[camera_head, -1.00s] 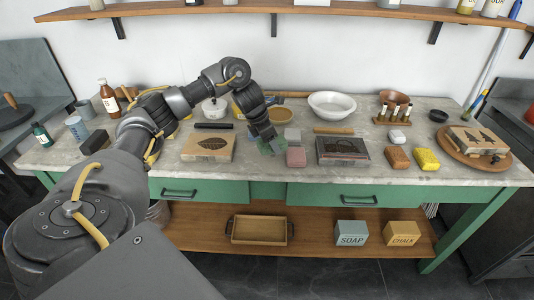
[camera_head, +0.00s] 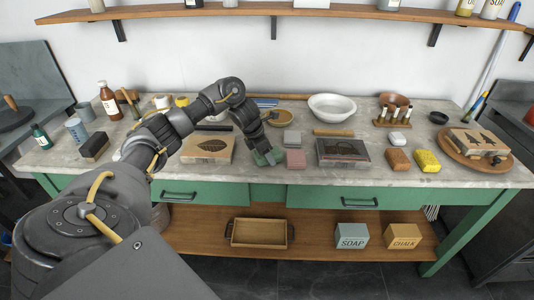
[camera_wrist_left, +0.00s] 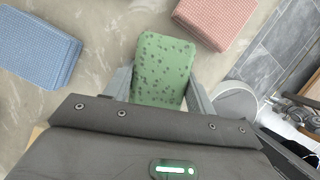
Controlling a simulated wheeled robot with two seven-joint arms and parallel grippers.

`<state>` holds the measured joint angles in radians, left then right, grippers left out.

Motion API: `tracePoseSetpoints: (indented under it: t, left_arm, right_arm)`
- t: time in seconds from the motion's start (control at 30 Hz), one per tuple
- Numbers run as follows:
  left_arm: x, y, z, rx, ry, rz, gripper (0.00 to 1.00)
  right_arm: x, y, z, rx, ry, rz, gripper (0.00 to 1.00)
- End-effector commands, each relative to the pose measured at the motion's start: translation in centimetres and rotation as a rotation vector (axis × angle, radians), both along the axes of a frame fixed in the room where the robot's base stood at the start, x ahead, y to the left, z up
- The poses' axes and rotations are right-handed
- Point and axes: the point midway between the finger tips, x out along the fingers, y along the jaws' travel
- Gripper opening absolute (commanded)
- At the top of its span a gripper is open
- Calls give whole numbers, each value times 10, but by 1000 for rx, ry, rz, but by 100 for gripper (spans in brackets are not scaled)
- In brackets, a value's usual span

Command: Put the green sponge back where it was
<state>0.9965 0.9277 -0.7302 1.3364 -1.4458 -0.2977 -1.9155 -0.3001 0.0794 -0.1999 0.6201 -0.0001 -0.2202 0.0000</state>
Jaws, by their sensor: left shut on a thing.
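The green sponge (camera_wrist_left: 163,68) is between the two fingers of my left gripper (camera_wrist_left: 160,85) in the left wrist view. In the head view the green sponge (camera_head: 268,158) shows below my left gripper (camera_head: 266,152), low at the front part of the worktop, left of the pink block. The gripper is shut on it. Whether the sponge touches the worktop I cannot tell. My right gripper is not in view.
A pink block (camera_head: 296,158) and a grey-blue block (camera_head: 292,138) lie close by on the worktop (camera_head: 370,171). The worktop's front edge is near.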

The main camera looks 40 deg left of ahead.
Motion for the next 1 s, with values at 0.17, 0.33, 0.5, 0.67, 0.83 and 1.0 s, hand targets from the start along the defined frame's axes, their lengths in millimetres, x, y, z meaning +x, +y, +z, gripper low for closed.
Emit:
tracePoseSetpoints:
  t: [0.17, 0.33, 0.5, 0.67, 0.83, 1.0]
  left_arm:
    - [0, 0, -2, 0, 0, 0, 67]
    - [0, 0, -2, 0, 0, 0, 77]
    - [0, 0, -2, 0, 0, 0, 77]
    - [-2, 3, 11, 3, -4, 1, 77]
    - [-12, 10, 43, 5, -6, 1, 77]
    - [-25, 16, 77, 3, -4, 1, 77]
  right_arm:
    - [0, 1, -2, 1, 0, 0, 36]
    - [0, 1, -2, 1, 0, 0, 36]
    - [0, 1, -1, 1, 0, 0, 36]
    - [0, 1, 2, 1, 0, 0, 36]
    - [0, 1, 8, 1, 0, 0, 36]
    - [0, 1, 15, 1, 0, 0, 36]
